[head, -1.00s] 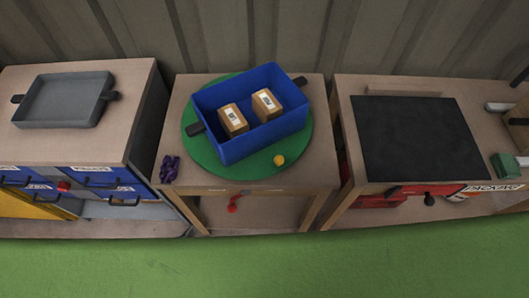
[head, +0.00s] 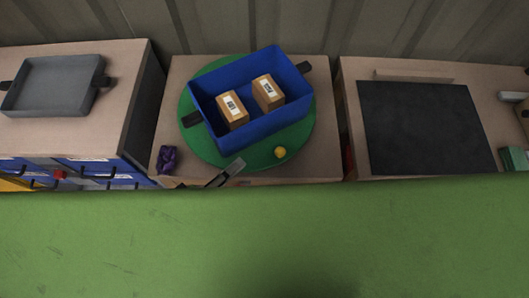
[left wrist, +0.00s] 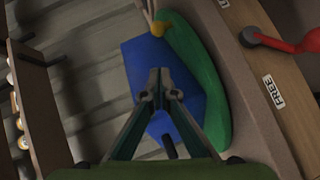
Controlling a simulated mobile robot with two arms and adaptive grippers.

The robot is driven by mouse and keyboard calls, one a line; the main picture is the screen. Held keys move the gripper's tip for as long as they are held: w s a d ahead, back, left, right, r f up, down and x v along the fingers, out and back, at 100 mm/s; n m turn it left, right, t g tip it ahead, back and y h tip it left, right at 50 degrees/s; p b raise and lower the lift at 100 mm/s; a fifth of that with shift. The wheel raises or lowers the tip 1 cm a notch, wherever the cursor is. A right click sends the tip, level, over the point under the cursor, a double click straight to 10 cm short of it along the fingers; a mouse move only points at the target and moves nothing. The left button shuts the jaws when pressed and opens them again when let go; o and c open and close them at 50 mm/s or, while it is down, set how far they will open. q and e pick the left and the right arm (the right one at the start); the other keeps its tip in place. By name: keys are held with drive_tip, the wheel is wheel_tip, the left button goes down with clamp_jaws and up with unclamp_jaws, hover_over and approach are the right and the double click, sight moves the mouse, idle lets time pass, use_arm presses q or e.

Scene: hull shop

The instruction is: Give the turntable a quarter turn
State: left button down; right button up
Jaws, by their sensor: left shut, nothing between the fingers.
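The turntable is a round green disc (head: 212,152) on the middle bench, with a small yellow knob (head: 280,152) near its front right rim. A blue crate (head: 262,124) with two dark handles sits on it and holds two labelled cardboard boxes (head: 232,110) (head: 268,93). My left gripper (head: 235,166) is at the disc's front edge, left of the knob. Its fingers are shut and empty. In the left wrist view the fingers (left wrist: 159,77) overlap the blue crate (left wrist: 146,58), and the yellow knob (left wrist: 158,28) shows beyond. I cannot tell if they touch the disc. My right gripper is not in view.
A purple object (head: 166,160) lies at the bench's front left. A grey tray (head: 52,86) is on the left bench, a black mat (head: 424,128) on the right one. A red handle (left wrist: 285,42) shows in the left wrist view. A green surface hides the bench fronts.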

sight(265, 162)
use_arm(q)
drive_tip(key=x, duration=0.5)
drive_tip(key=shift+w, duration=0.15)
drive_tip(key=d, duration=0.1)
drive_tip(key=d+f, duration=0.1)
drive_tip(key=d, duration=0.1)
drive_tip(key=shift+f, duration=0.1)
drive_tip(key=shift+d+f+p, duration=0.2)
drive_tip(key=shift+d+p, duration=0.1)
drive_tip(key=shift+d, duration=0.15)
